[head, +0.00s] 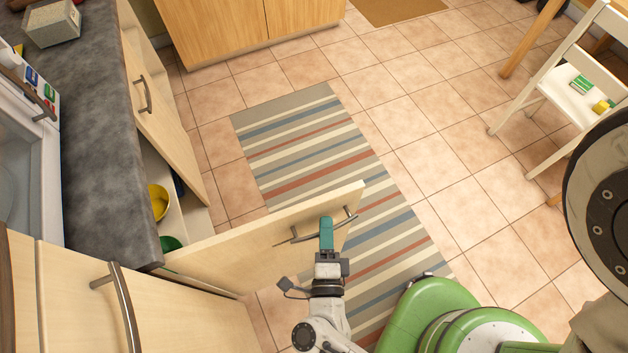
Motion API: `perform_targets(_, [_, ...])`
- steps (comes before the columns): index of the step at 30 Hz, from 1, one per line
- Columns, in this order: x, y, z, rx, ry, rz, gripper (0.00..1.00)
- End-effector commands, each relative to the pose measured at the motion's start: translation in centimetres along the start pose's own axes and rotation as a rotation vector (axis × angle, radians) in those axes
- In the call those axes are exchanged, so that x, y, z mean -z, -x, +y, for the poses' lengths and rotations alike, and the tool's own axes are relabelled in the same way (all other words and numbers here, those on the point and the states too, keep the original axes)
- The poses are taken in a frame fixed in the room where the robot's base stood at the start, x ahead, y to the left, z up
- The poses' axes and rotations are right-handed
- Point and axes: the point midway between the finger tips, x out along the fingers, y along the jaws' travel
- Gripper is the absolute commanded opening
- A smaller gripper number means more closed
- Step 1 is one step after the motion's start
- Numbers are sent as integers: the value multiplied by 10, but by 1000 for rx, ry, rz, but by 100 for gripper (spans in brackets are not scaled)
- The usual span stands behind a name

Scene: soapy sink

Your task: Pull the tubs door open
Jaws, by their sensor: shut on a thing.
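The tubs door (225,252) is a pale wooden cabinet door that stands swung out from the counter, over the striped rug. Its metal bar handle (348,216) is near its outer end. My gripper (325,228) has teal fingers and is at this handle, shut on it; the fingers hide part of the bar. Inside the open cabinet, a yellow tub (158,202) and a green tub (170,244) show in part behind the counter's edge.
Another cabinet door (165,115) with a handle stands ajar further along the grey counter (95,150). A striped rug (310,150) lies on the tiled floor. A white chair (570,95) stands at the right. The floor between rug and chair is clear.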

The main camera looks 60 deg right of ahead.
Motion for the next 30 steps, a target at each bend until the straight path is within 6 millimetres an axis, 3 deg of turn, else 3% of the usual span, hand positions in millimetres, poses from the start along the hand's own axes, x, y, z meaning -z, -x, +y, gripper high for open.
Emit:
perform_targets(3, [4,18,4,-4,-1,52,0])
perform_targets(9, [7,35,2,-3,-1,104,0])
perform_targets(24, [8,40,1,-2,-1,120,0])
perform_targets(25, [8,40,1,-2,-1,120,24])
perform_targets(30, [8,40,1,-1,-1,120,40])
